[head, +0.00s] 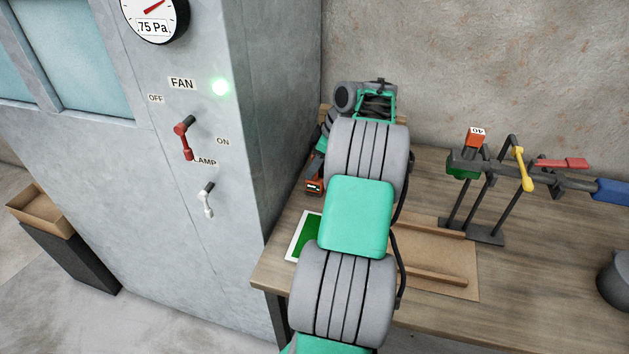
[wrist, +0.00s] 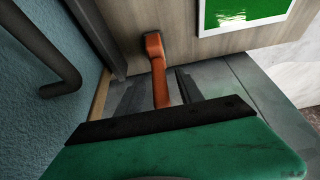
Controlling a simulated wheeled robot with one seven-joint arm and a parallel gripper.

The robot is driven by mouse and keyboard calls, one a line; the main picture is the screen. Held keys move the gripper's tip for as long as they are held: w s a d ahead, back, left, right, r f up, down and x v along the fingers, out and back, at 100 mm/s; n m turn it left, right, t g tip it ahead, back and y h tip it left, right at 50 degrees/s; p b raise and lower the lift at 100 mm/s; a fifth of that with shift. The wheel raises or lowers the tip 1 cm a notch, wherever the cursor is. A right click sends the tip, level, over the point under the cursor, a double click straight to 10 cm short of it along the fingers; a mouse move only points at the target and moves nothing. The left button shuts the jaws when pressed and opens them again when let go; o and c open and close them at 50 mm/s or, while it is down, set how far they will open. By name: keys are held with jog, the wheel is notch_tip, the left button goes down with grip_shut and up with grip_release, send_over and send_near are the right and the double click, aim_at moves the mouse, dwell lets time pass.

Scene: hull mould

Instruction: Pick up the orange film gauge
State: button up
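The orange film gauge (head: 314,187) shows in the head view at the left side of the bench, next to the grey cabinet, with a small dark-and-white face; my arm hides part of its surroundings. In the wrist view the gauge (wrist: 160,82) is an orange handle with a dark end, pointing toward my green palm. My gripper (wrist: 158,84) is open. Its two dark fingers stand on either side of the handle, with a visible gap on each side. In the head view my arm hides most of the gripper.
A white-edged green panel (head: 307,238) lies on the bench (head: 420,305) close by. The grey cabinet (head: 275,120) rises just left. A rack (head: 487,235) with coloured tools stands right, and a brown board (head: 455,268) lies under my arm.

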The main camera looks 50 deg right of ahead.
grip_shut()
jog(key=shift+r, duration=0.15)
dwell(0.5)
